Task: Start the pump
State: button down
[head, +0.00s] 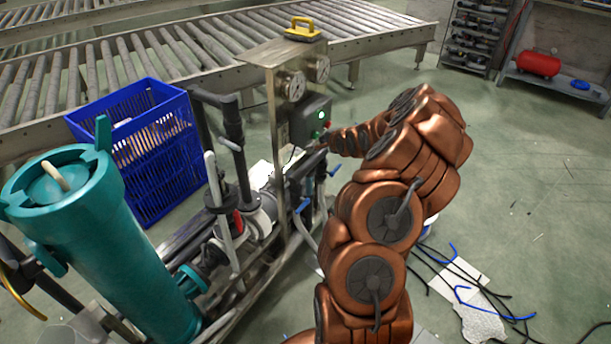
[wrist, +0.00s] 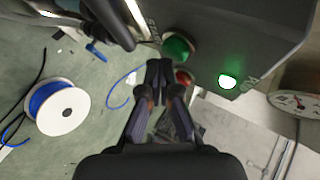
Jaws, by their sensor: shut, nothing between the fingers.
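A dark control box (head: 307,120) is fixed to the metal post of the pump skid. In the wrist view the box (wrist: 235,30) carries a green button (wrist: 178,47), a red button (wrist: 184,77) and a brightly lit green lamp (wrist: 227,81). The lit lamp also shows in the head view (head: 320,115). My gripper (wrist: 160,67) is shut and empty, its fingertips just beside the green and red buttons in the picture. I cannot tell whether they touch either one. The teal pump-side vessel (head: 85,215) stands at the left.
Two gauges (head: 291,85) sit above the box. A blue crate (head: 140,150) stands behind the pipework. A white spool of blue cable (wrist: 57,108) and loose cables lie on the floor. Floor at the right is mostly open.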

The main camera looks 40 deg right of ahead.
jog(key=s+d+p, duration=0.1)
jog(key=s+p, duration=0.2)
jog(key=s, duration=0.2)
jog(key=shift+s+d, duration=0.4)
dwell(0.5)
